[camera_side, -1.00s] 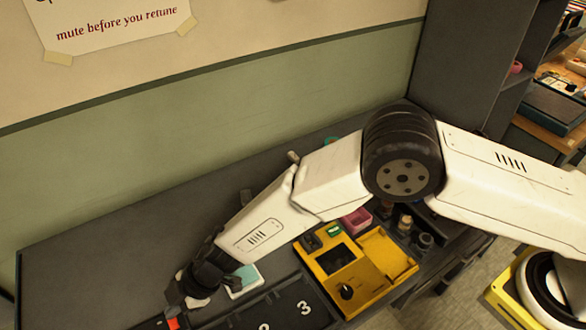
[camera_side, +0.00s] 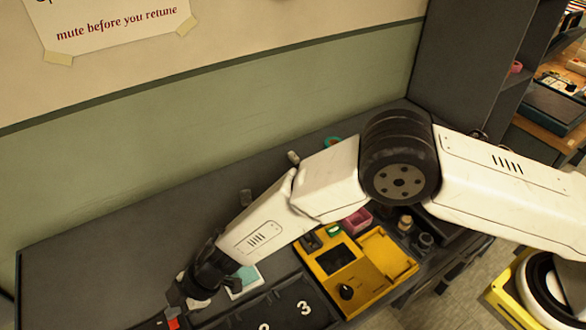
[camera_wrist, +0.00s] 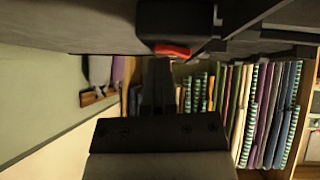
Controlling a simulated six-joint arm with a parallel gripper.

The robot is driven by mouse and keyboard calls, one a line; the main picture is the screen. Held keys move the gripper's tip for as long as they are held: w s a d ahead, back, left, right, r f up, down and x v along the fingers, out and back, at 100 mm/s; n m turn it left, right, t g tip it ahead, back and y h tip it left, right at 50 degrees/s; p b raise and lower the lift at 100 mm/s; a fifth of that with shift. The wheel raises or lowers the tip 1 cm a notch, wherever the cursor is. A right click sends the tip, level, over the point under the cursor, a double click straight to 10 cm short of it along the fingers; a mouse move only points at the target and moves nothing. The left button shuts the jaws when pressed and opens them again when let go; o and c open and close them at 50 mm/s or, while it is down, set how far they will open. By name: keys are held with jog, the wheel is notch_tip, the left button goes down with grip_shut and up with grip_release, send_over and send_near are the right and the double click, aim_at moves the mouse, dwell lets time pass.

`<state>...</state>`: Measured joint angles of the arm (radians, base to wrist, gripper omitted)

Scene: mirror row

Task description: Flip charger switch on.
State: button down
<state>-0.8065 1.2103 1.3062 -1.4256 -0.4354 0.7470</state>
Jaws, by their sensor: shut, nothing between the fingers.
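A red rocker switch (camera_wrist: 172,50) sits on the face of a black box, which I take as the charger (camera_wrist: 180,22), at the top of the wrist view. The red switch also shows at the bottom edge of the side view (camera_side: 173,323). My gripper (camera_wrist: 160,64) is shut and empty, with its fingertips close to the red switch. I cannot tell whether they touch it. In the side view my gripper (camera_side: 176,303) is low at the left, just above the switch. Which way the rocker is tipped is not clear.
A dark panel numbered 2 and 3 (camera_side: 285,312) lies right of the switch. A teal-and-white item (camera_side: 244,281) is beside my wrist. A yellow box (camera_side: 382,295) stands further right. The bench top (camera_side: 90,255) is clear at left. Books (camera_wrist: 245,105) fill the wrist view's background.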

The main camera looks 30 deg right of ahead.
aim_at(180, 319)
jog(key=shift+s+r, duration=0.1)
jog(key=shift+s, duration=0.6)
jog(key=shift+r, duration=0.15)
jog(key=shift+w+r, duration=0.1)
jog(key=shift+r, duration=0.35)
jog(key=r, duration=0.3)
jog(key=shift+w, duration=0.2)
jog(key=w+v, duration=0.1)
jog(key=v, duration=0.8)
jog(key=shift+w+d+r, duration=0.3)
jog(key=shift+w, duration=0.05)
